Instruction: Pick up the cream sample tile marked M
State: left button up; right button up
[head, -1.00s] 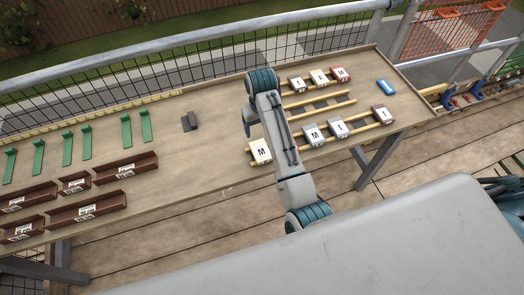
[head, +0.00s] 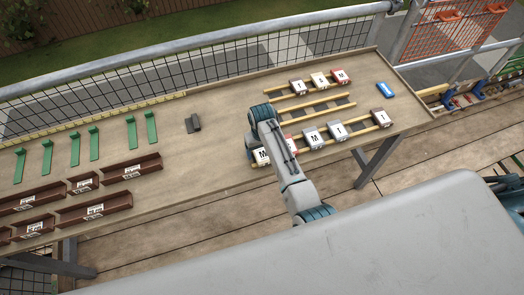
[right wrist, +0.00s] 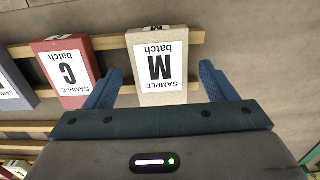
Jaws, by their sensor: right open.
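The cream sample tile marked M (right wrist: 160,68) lies on wooden battens in the right wrist view, its label upside down. In the head view the cream tile (head: 260,157) is at the left end of the near row, partly covered by my right arm. My right gripper (right wrist: 161,70) is open and empty. Its two blue fingers appear on either side of the tile's near part, one of them between it and the red tile. I cannot tell how far the fingertips are above the battens. My left gripper is not in view.
A red tile marked G (right wrist: 68,72) lies close beside the cream tile. More lettered tiles, such as a grey one (head: 313,136), continue along the near row. A far row ends in a red tile (head: 340,77). Brown trays (head: 130,170) and green brackets stand at left.

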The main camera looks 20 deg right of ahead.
jog(key=shift+f, duration=0.1)
jog(key=c, duration=1.1)
jog(key=shift+c, duration=0.3)
jog(key=shift+r, duration=0.2)
